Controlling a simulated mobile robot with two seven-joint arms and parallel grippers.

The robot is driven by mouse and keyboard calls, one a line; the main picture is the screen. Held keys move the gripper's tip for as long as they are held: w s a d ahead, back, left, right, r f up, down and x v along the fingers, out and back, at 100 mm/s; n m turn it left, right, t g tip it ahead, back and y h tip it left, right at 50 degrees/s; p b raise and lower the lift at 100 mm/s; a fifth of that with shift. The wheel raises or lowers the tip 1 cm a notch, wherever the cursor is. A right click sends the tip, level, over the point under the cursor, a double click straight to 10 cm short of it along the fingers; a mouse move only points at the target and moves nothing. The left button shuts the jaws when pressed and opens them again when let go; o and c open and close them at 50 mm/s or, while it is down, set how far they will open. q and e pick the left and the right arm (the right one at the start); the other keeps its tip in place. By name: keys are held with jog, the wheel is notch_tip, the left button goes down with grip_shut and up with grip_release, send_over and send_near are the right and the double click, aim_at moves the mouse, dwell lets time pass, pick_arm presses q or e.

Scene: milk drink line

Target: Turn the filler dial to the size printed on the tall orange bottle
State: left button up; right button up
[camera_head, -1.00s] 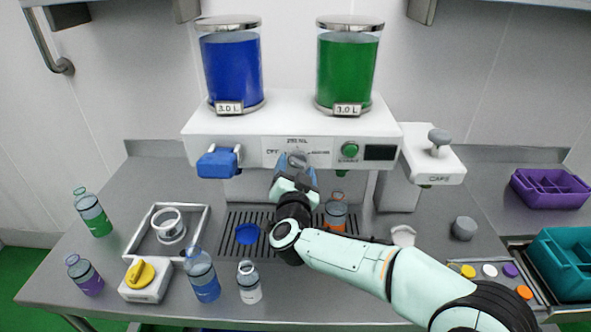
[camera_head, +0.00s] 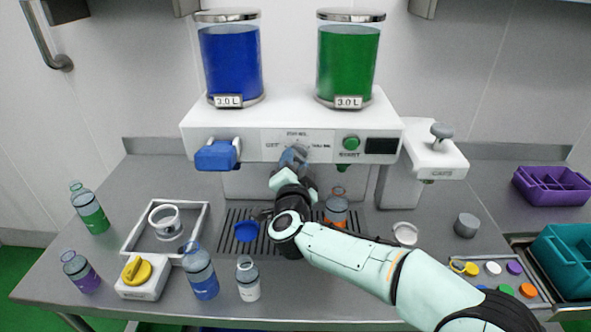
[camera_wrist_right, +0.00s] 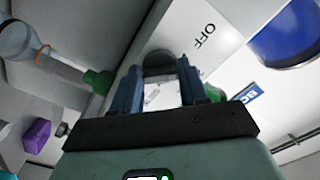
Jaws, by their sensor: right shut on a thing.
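The filler dial (camera_wrist_right: 158,63) is a grey knob on the white filler's front panel. My right gripper (camera_wrist_right: 155,88) is shut on it, with a blue finger on each side. In the head view the gripper (camera_head: 293,160) hides most of the dial. A panel mark reading OFF (camera_wrist_right: 205,36) shows beside the dial; the other marks are too small to read surely. The orange bottle (camera_head: 337,207) stands under the filler on the dark grate, right of my right forearm. Its printed size cannot be read. My left gripper is not in view.
The green start button (camera_head: 351,143) is right of the dial, and a blue lever block (camera_head: 217,155) is left. Blue (camera_head: 231,65) and green (camera_head: 347,62) tanks stand on top. Several bottles, a yellow-knobbed box (camera_head: 144,276) and a tray frame (camera_head: 128,245) occupy the counter's left.

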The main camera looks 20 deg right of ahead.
jog(key=m+b, duration=0.7)
jog(key=m, duration=0.4)
jog(key=shift+a+r+m, duration=0.1)
jog(key=shift+r+m, duration=0.05)
jog(key=shift+m, duration=0.25)
jog(key=m+b, duration=0.3)
jog(key=m, duration=0.2)
jog(key=shift+r, duration=0.15)
pick_arm(q)
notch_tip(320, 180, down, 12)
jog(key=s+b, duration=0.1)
jog(key=b, duration=0.1)
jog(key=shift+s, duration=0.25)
pick_arm(e)
jog(key=shift+r+m, duration=0.15)
jog(key=shift+m, duration=1.85)
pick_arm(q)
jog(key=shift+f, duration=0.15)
pick_arm(e)
jog(key=o, duration=1.1)
jog(key=shift+c, duration=0.2)
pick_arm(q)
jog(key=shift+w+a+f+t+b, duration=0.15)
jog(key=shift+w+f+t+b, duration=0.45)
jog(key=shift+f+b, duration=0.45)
pick_arm(e)
jog(key=v, duration=1.3)
jog(key=shift+s, duration=0.25)
